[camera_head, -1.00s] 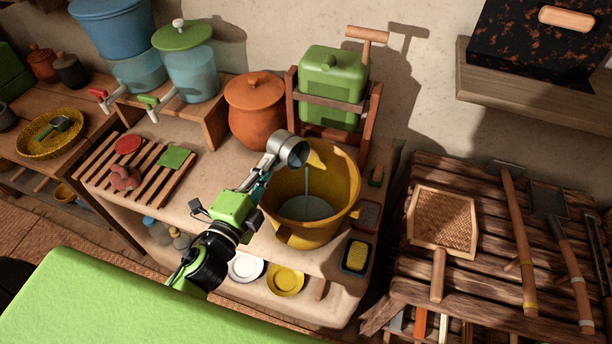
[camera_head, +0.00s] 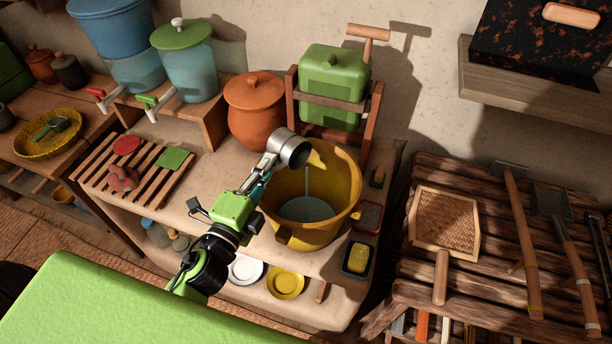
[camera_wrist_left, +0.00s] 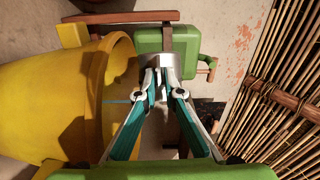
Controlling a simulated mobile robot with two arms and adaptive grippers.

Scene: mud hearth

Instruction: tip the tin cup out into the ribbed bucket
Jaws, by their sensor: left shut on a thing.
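The grey metal tin cup (camera_head: 290,150) is tilted on its side over the rim of the yellow ribbed bucket (camera_head: 343,212), its dark mouth facing right. A thin stream falls from it to the pale liquid (camera_head: 305,209) in the bucket. My left gripper (camera_head: 267,165) is shut on the cup at the bucket's left rim. In the left wrist view the fingertips (camera_wrist_left: 162,82) close on the cup (camera_wrist_left: 166,62), and the yellow bucket (camera_wrist_left: 45,110) fills the left side with the stream beside its opening. My right gripper is not in view.
An orange lidded pot (camera_head: 257,108) and a green canister (camera_head: 333,86) in a wooden stand are behind the bucket. A tray with a yellow sponge (camera_head: 358,257) lies to its right. A slatted rack (camera_head: 135,180) is left on the counter.

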